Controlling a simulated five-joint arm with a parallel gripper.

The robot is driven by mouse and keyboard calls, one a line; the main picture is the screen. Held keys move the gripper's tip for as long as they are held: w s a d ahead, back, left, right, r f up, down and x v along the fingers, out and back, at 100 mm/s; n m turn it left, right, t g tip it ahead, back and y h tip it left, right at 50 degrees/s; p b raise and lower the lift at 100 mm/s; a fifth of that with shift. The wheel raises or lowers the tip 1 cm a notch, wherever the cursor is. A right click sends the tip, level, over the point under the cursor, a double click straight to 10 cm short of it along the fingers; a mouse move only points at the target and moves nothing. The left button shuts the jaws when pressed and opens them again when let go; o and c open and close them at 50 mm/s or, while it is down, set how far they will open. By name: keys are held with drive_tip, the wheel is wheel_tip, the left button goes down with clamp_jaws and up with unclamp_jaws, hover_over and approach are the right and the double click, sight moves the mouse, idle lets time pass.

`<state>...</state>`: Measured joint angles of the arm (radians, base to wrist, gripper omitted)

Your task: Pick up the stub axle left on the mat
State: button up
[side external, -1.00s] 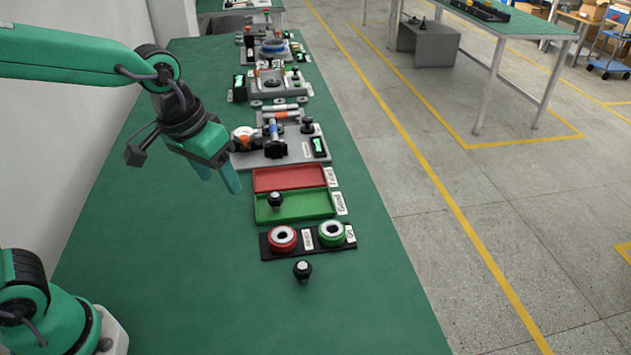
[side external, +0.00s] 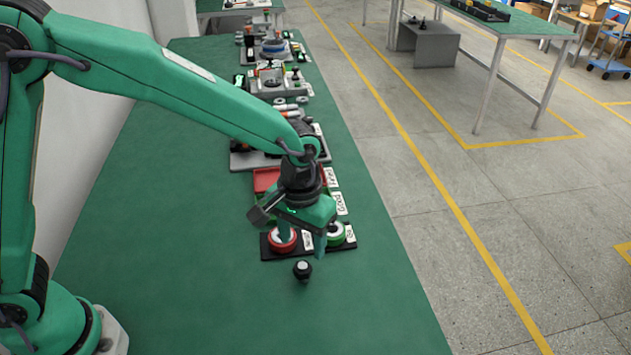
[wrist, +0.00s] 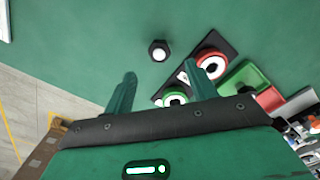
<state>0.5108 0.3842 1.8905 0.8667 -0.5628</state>
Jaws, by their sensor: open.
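The stub axle (side external: 302,270) is a small dark part with a pale top. It stands on the green mat (side external: 200,290), in front of the black plate with the ring buttons, in the side view. In the wrist view the stub axle (wrist: 159,50) lies beyond my fingertips, between their lines and apart from both. My gripper (side external: 302,250) is open and empty. It hangs above the button plate, a little behind the stub axle. My gripper's two spread fingers also show in the wrist view (wrist: 160,72).
The black plate (side external: 268,254) carries a red ring button (side external: 283,241) and a green ring button (wrist: 174,99). Behind it are a green tray (wrist: 243,77) and a red tray (side external: 266,179), partly hidden by my arm. The mat is clear left of the stub axle.

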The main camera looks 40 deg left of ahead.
sight(302, 265)
drive_tip(key=shift+f, duration=1.3)
drive_tip(key=shift+f, duration=0.1)
drive_tip(key=shift+s+f, duration=0.1)
drive_tip(key=shift+f, duration=2.4)
drive_tip(key=c, duration=1.2)
drive_tip(key=shift+r, duration=0.1)
